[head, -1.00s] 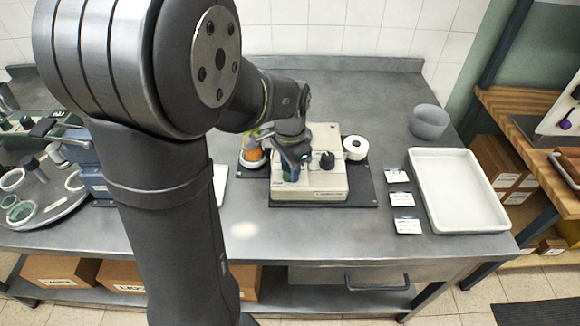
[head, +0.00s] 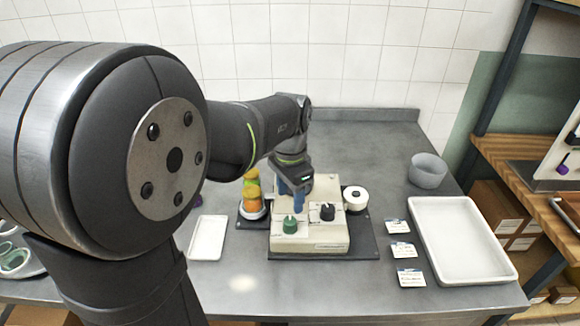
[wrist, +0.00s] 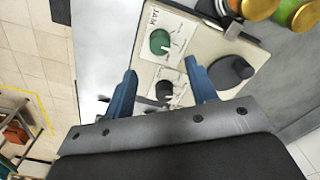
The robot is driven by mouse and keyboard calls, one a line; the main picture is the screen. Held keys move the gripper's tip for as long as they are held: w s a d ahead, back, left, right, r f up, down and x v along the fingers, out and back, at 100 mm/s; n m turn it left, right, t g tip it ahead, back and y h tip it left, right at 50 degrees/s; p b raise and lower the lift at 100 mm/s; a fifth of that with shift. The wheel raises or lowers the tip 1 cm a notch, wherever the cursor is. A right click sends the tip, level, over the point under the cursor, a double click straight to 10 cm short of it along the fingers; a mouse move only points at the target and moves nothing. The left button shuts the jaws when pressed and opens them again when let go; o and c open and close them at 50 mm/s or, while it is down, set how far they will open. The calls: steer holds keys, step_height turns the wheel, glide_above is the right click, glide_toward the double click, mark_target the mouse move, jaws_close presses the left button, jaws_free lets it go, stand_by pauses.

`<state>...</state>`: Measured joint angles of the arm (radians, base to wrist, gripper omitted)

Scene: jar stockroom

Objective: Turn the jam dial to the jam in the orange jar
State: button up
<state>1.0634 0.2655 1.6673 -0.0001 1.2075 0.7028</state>
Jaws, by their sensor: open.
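A beige box (head: 310,243) carries a green dial (head: 290,222) at its front left and a black dial (head: 327,211) to the right. In the wrist view the green dial (wrist: 160,41) sits on a white plate beside the word JAM, with a pale pointer toward the lower right. A small dark dial (wrist: 164,90) shows below it. Orange and green jars (head: 251,178) are stacked left of the box; they also show at the top right of the wrist view (wrist: 298,15). My gripper (wrist: 160,68) is open and empty above the box, its blue fingers apart from the green dial.
A white round thing (head: 355,197) stands at the box's right. Several cards (head: 400,250), a white tray (head: 455,245) and a grey bowl (head: 427,172) lie further right. A small white tray (head: 208,238) is on the left. The counter behind the box is clear.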

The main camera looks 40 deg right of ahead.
step_height(320, 180, up, 9)
glide_above(290, 221)
steer(key=shift+f, duration=0.15)
stand_by(0.6)
step_height(290, 221, down, 18)
steer(key=shift+r, duration=0.2)
stand_by(0.3)
steer(key=shift+r, duration=0.1)
